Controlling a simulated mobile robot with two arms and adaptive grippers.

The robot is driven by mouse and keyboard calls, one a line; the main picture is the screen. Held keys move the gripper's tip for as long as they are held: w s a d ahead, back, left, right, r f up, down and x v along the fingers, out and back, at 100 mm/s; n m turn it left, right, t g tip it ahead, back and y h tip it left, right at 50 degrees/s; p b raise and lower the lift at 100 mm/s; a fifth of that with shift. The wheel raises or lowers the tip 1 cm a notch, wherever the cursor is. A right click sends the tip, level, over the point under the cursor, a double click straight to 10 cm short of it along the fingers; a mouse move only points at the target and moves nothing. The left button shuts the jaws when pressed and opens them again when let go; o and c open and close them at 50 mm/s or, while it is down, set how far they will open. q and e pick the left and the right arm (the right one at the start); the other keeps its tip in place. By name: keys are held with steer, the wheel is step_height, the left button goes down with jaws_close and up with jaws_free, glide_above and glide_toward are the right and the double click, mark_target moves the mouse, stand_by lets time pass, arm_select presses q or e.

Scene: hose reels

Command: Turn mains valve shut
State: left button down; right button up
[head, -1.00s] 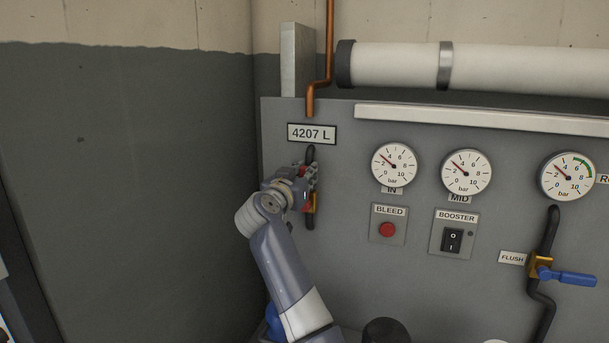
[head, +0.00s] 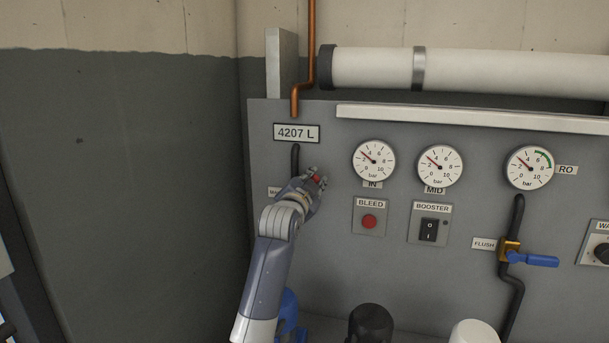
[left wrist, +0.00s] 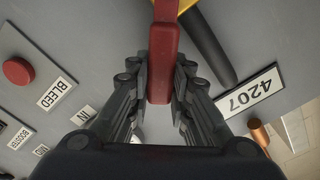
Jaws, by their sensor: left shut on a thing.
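The mains valve's red lever (left wrist: 163,50) stands between the fingers of my left gripper (left wrist: 163,80) in the left wrist view. The gripper is shut on it. The lever lies at a slant to the black pipe (left wrist: 208,45), and part of the yellow valve body (left wrist: 187,4) shows at the top edge. In the head view my left gripper (head: 318,183) is to the right of the black pipe (head: 295,158), below the 4207 L plate (head: 296,133). A bit of red (head: 316,178) shows between its fingers. The gripper and wrist hide the valve body there. My right gripper is not in view.
The bleed button (head: 369,221) and booster switch (head: 429,230) are to the right of the gripper, under several gauges. The flush valve's blue lever (head: 533,260) is farther right. A black rounded thing (head: 370,322) stands low in front of the panel.

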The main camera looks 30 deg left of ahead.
arm_select(q)
steer(key=f+m+p, duration=0.1)
steer(key=m, duration=0.1)
steer(key=d+f+m+p, duration=0.1)
steer(key=f+m, duration=0.1)
steer(key=d+f+m+p, duration=0.1)
steer(key=m, duration=0.2)
steer(key=shift+w+d+f, duration=0.25)
steer(key=shift+w+f, duration=0.05)
steer(key=shift+d+f+m+p, duration=0.1)
steer(key=shift+f+m+p, duration=0.3)
steer(key=shift+f+m, duration=0.75)
steer(key=shift+r+m, duration=0.1)
steer(key=shift+m, duration=0.15)
steer(key=c, duration=1.4)
jaws_free()
steer(key=shift+c, duration=0.2)
steer(key=shift+r, duration=0.1)
steer(key=v, duration=1.2)
steer(key=shift+w+d, duration=0.1)
